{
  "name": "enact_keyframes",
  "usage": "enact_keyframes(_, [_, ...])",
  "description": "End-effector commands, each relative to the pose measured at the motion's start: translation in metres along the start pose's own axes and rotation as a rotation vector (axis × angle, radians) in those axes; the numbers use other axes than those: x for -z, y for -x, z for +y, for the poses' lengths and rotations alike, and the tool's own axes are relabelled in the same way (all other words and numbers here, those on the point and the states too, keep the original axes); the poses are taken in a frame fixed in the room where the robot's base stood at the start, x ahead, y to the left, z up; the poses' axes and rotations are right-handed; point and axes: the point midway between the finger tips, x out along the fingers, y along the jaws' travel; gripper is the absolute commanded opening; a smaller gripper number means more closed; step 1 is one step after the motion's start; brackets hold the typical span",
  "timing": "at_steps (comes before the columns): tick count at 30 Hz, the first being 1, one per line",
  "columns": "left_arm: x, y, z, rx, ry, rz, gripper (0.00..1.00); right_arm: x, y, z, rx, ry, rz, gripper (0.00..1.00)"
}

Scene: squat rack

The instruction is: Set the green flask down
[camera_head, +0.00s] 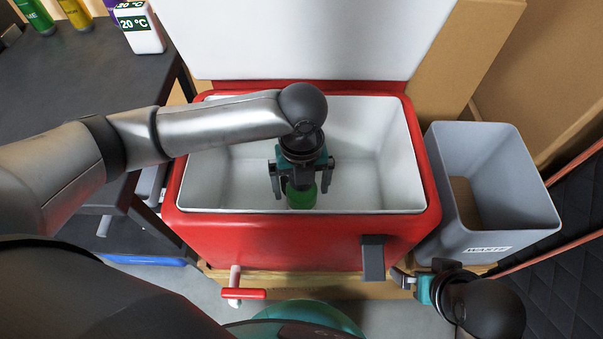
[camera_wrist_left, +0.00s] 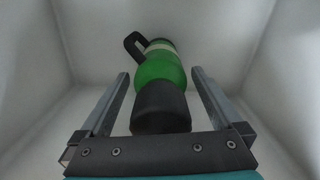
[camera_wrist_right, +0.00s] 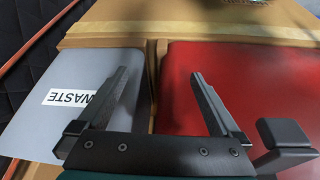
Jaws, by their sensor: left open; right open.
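The green flask (camera_head: 301,196) is inside the open red cooler (camera_head: 270,240), mostly hidden under my left gripper (camera_head: 301,180) in the head view. In the left wrist view the flask (camera_wrist_left: 158,72) shows a green body, a black handle and a black end nearest the camera. My left gripper (camera_wrist_left: 161,73) is open, with one finger on each side of the flask and visible gaps to both. Whether the flask rests on the cooler's floor is hard to see. My right gripper (camera_head: 406,280) is open and empty outside the cooler's front right corner; it shows in the right wrist view (camera_wrist_right: 160,73).
A grey waste bin (camera_head: 485,225) stands right of the cooler. The cooler's white lid (camera_head: 310,35) is raised behind it. A dark table (camera_head: 85,95) on the left bears bottles and a white 20 °C container (camera_head: 140,30). The cooler's white interior is otherwise clear.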

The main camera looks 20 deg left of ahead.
Motion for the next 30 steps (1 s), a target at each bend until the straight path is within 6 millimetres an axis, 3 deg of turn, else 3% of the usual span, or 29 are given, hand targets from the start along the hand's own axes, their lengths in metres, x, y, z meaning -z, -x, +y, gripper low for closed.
enact_keyframes(2, [0.000, 0.005, 0.000, 0.000, 0.000, -0.001, 1.00, 0.003, 0.004, 0.000, 0.000, 0.000, 0.005, 1.00])
enact_keyframes(13, [-0.001, 0.040, 0.000, 0.002, 0.001, -0.001, 1.00, -0.017, -0.037, -0.002, 0.006, 0.003, -0.063, 1.00])
enact_keyframes(30, [0.000, 0.098, -0.001, 0.002, 0.001, 0.000, 1.00, -0.066, -0.087, -0.004, 0.010, 0.007, -0.163, 1.00])
